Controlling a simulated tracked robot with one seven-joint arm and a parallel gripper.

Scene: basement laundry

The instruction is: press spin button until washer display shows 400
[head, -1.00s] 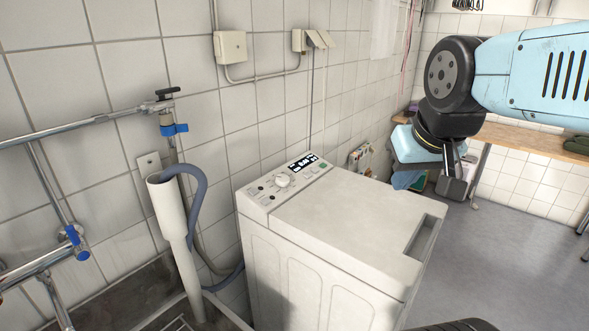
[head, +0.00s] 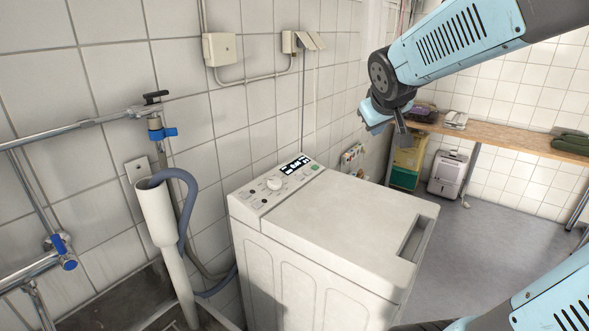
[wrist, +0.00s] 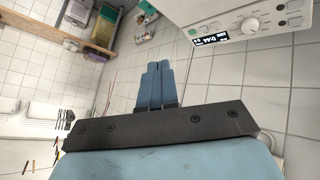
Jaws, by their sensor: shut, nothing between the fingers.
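The washer (head: 350,215) is a white top-loader against the tiled wall. Its control panel (head: 262,196) along the back edge has a round knob (head: 274,184), several small buttons, a green button and a dark lit display (head: 295,164). The display's digits are too small to read for sure. In the wrist view the display (wrist: 210,39) and knob (wrist: 250,25) show at the upper right, sideways on. My gripper (wrist: 158,68) has its two blue fingers together, empty. In the head view my gripper (head: 403,130) hangs above and behind the washer's right side, clear of the panel.
A grey drain hose (head: 188,205) hooks into a white standpipe (head: 160,215) left of the washer. Pipes with blue taps run along the left wall. A wooden bench (head: 500,138) stands at the back right. Grey floor right of the washer is open.

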